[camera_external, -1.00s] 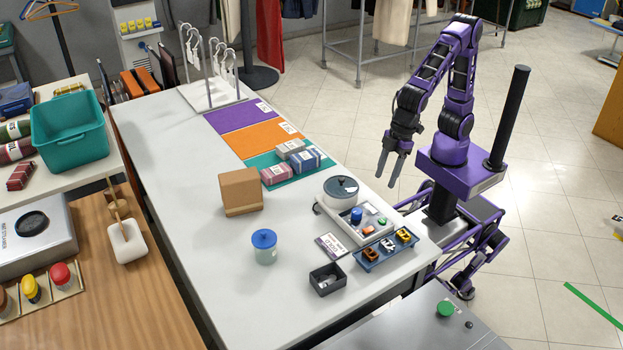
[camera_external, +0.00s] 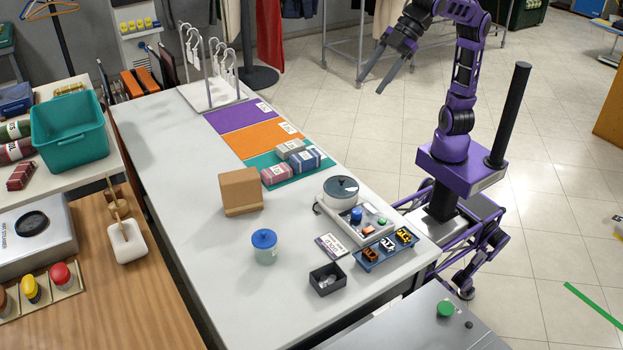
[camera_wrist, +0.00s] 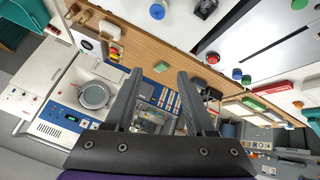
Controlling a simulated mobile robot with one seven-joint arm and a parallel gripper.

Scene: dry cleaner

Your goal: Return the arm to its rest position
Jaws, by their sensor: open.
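My purple arm (camera_external: 463,80) rises from its base at the right of the white table in the external view. It is bent at the top and reaches left. My gripper (camera_external: 371,88) is up in the air beyond the table's right edge, above the tiled floor. Its two fingers are apart with nothing between them. In the wrist view my gripper (camera_wrist: 158,82) also shows open and empty, with room furniture far behind the fingers.
The white table (camera_external: 190,210) holds folded bundles (camera_external: 298,158) on coloured mats, a cardboard box (camera_external: 240,190), a blue-lidded jar (camera_external: 264,246), a device with a round pan (camera_external: 341,189) and a blue tray (camera_external: 372,267). Clothes rails (camera_external: 340,45) stand behind my gripper.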

